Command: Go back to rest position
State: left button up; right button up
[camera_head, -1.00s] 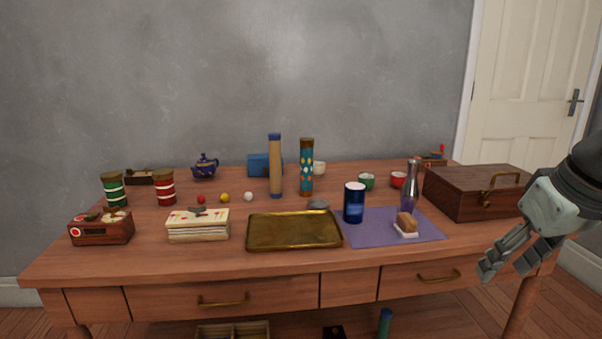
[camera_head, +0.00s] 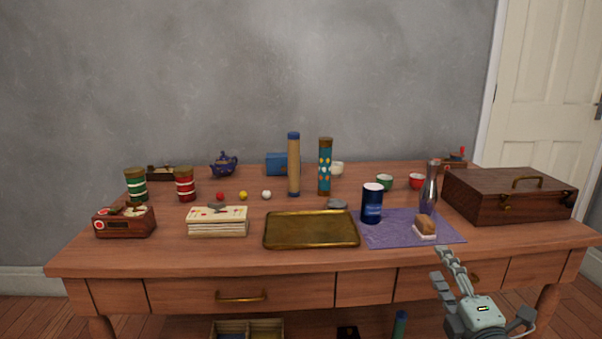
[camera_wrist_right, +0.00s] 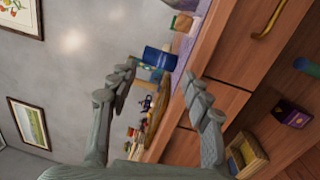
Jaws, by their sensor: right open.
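My right gripper (camera_head: 450,268) is in front of the table's front edge at the lower right of the head view. It points up toward the table and holds nothing. In the right wrist view its two fingers (camera_wrist_right: 160,95) are spread wide apart with nothing between them close by. A dark blue can (camera_wrist_right: 158,58) shows beyond the fingers there; the same blue can (camera_head: 372,204) stands on the table in the head view. My left gripper is in neither view.
The wooden table (camera_head: 190,258) carries a brass tray (camera_head: 311,230), a purple cloth (camera_head: 390,238) with a brush, a glass bottle (camera_head: 429,192), and a wooden case (camera_head: 507,196) at right. Drawer handles stick out along its front. An open box (camera_head: 247,329) sits below.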

jog(key=s+d+f+m+g+h, duration=0.1)
jog(key=s+d+f+m+g, duration=0.1)
jog(key=f+m, duration=0.35)
jog(key=s+d+f+m+g+h, duration=0.1)
jog(key=s+f+m+g+h, duration=0.15)
jog(key=f, duration=0.55)
jog(key=s+a+f+m+g, duration=0.1)
jog(key=s+f+m+g, duration=0.3)
jog(key=s+f, duration=0.7)
jog(key=s+a+f+m+g+y, duration=0.1)
jog(key=s+f+m+g, duration=0.4)
jog(key=s+f, duration=0.6)
jog(key=shift+a+g, duration=0.4)
jog(key=shift+g, duration=0.55)
jog(key=shift+f, duration=0.1)
